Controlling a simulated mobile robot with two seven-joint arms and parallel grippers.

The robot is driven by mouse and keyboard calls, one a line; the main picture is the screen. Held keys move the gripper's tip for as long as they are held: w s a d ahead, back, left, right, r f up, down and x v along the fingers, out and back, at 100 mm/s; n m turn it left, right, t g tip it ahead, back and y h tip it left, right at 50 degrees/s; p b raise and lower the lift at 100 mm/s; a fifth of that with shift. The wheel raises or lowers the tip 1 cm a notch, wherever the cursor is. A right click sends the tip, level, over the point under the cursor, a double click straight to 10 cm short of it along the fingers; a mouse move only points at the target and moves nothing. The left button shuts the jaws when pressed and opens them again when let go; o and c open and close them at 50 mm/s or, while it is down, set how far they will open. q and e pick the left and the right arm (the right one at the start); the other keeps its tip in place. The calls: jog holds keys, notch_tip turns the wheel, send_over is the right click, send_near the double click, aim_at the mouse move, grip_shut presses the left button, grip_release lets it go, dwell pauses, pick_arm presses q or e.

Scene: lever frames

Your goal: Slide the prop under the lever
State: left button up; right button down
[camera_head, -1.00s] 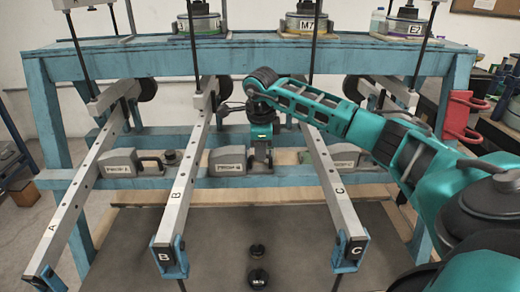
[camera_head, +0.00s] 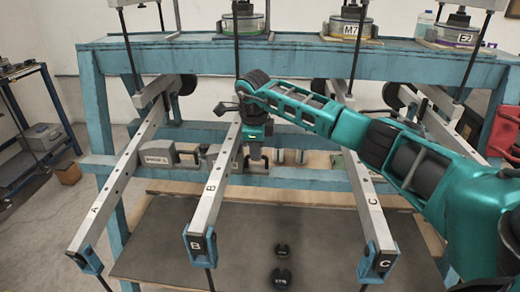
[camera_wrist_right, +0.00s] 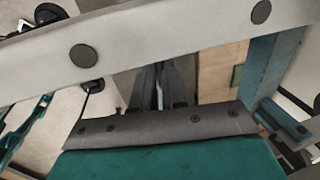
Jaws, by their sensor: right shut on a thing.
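Lever B (camera_head: 215,190) is a long pale bar with a blue end bracket, sloping from the frame down toward me. My right gripper (camera_head: 255,152) is low beside the right side of lever B, near the blue beam. In the right wrist view its dark fingers (camera_wrist_right: 160,88) are shut, and the lever bar (camera_wrist_right: 180,38) crosses in front. Grey prop B is mostly hidden behind lever B; the part in the fingers, seemingly its handle, is covered. How far the prop reaches under the lever cannot be told. My left gripper is not in view.
Lever A (camera_head: 120,185) stands to the left and lever C (camera_head: 368,200) to the right. Grey prop A (camera_head: 158,152) sits on the beam (camera_head: 290,174) between levers A and B. Two black knobbed weights (camera_head: 282,276) rest on the dark mat (camera_head: 320,245).

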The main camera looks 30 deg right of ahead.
jog(key=c, duration=1.4)
grip_release()
jog(key=shift+w+a, duration=0.25)
jog(key=shift+a, duration=0.1)
jog(key=shift+o, duration=1.2)
jog(key=shift+d, duration=0.15)
jog(key=shift+s, duration=0.1)
notch_tip(320, 180, up, 13)
jog(key=s+a, duration=0.1)
jog(key=s, duration=0.1)
jog(key=shift+a+f+p, duration=0.15)
jog(key=shift+a+p, duration=0.15)
